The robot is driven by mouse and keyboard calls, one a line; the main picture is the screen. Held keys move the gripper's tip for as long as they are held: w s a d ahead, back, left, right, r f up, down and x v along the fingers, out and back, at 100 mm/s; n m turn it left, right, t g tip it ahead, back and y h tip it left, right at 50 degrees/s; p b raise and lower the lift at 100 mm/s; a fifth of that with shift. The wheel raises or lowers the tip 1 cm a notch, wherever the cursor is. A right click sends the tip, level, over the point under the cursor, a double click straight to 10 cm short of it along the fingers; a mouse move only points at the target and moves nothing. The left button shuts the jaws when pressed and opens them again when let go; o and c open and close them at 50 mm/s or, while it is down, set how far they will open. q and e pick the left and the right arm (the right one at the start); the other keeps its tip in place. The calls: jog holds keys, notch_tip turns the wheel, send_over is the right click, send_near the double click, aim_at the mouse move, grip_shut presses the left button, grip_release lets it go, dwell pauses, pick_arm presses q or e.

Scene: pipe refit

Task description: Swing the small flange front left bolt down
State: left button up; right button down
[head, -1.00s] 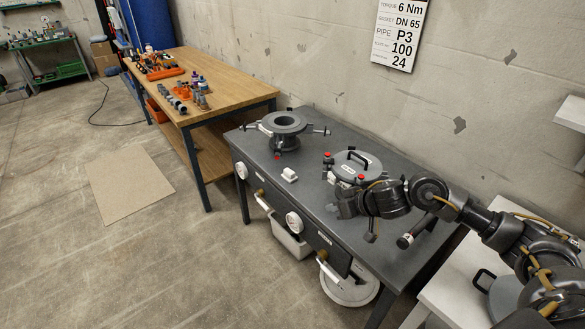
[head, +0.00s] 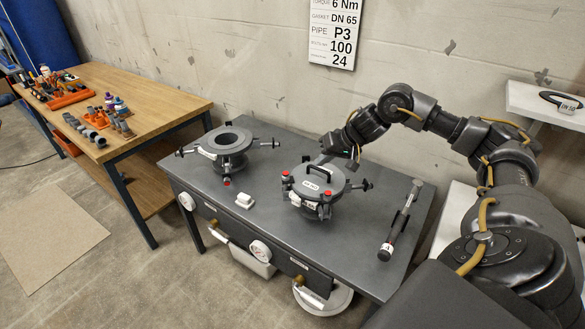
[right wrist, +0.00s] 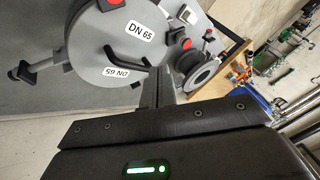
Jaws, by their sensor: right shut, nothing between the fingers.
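The flange with a grey DN 65 lid (head: 315,181) and black handle stands on the grey bench; the lid also shows in the right wrist view (right wrist: 110,50). Red-tipped bolts sit at its left (head: 285,174) and front (head: 328,193) edges. A dark-ended bolt (head: 367,184) sticks out at its right. An open-bored flange (head: 228,141) stands to the left, with bolts out at both sides and a red tip (head: 227,182) low in front. Which one is the small flange I cannot tell. My right gripper (head: 354,160) is shut and empty behind the lidded flange. My left gripper is out of view.
A black-handled tool (head: 400,222) lies at the bench's right. Gauges and handles line the bench front. A wooden table (head: 150,95) with fittings stands left.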

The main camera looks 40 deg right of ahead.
jog(key=x, duration=0.6)
jog(key=p+x, duration=0.1)
jog(key=x, duration=0.3)
jog(key=shift+w+a+r, duration=0.1)
jog(key=shift+a, duration=0.15)
